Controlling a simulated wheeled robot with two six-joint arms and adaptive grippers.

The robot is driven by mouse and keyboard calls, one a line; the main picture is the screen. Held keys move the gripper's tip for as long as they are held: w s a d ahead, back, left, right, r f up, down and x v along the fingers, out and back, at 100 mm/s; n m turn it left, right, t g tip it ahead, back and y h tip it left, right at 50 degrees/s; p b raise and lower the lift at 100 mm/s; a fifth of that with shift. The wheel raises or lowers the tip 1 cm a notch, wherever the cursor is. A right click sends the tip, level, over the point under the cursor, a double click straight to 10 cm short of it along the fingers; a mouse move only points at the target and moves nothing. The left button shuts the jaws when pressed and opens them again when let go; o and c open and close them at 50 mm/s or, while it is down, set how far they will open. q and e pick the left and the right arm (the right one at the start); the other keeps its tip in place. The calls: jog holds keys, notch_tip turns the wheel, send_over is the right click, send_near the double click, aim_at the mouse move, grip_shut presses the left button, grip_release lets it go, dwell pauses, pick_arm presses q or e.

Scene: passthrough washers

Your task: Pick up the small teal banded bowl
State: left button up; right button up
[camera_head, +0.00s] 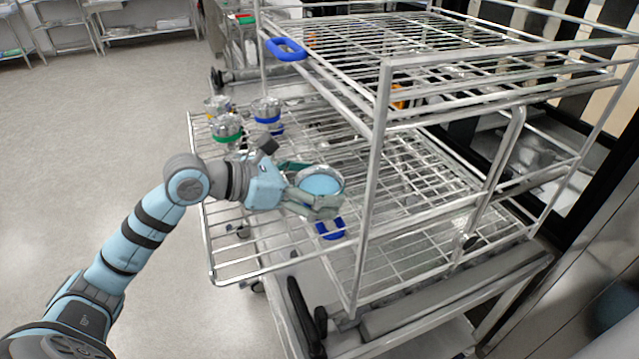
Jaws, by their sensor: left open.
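A small round metal bowl (321,181) with a light blue inside is on the wire rack shelf near the middle of the camera_head view. I take it as the teal banded bowl; its outer band is mostly hidden by my gripper. My left gripper (316,188) reaches in from the left. Its fingers are apart, one along the far-left side of the bowl and one along its near side. I cannot tell whether they touch it. My right gripper is not in view.
A green banded metal container (227,128) and a blue banded one (267,110) stand behind on the pulled-out wire shelf (245,262). A blue object (331,229) lies just in front of the gripper. The rack's upright post (372,180) rises close right of the bowl.

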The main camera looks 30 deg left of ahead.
pick_arm(q)
jog(key=shift+w+d+f, duration=0.15)
jog(key=shift+w+d, duration=0.05)
jog(key=c, duration=1.2)
